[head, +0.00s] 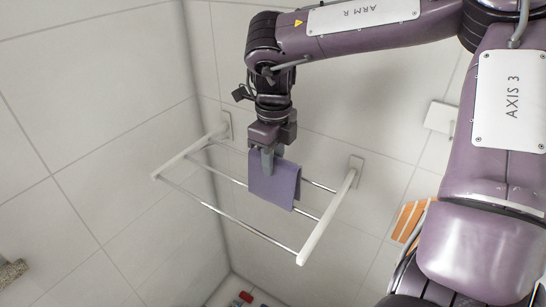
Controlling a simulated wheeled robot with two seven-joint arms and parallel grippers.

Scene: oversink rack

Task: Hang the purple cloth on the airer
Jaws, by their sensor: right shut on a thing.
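The purple cloth (274,187) hangs at the middle of the airer. The airer has two white side arms (327,217) fixed to the tiled wall and several thin metal rails between them. My right gripper (267,160) points down from above and is shut on the upper part of the cloth. The cloth's lower edge hangs below the level of the middle rail in the picture. The cloth hides part of the rails behind it, so I cannot tell whether it is draped over one. My left gripper is not in view.
Tiled walls meet in a corner behind and left of the airer. An orange striped object (409,220) is at the right, partly behind my arm. A white wall plate (440,117) is above it. Small red and blue objects (244,297) are at the bottom.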

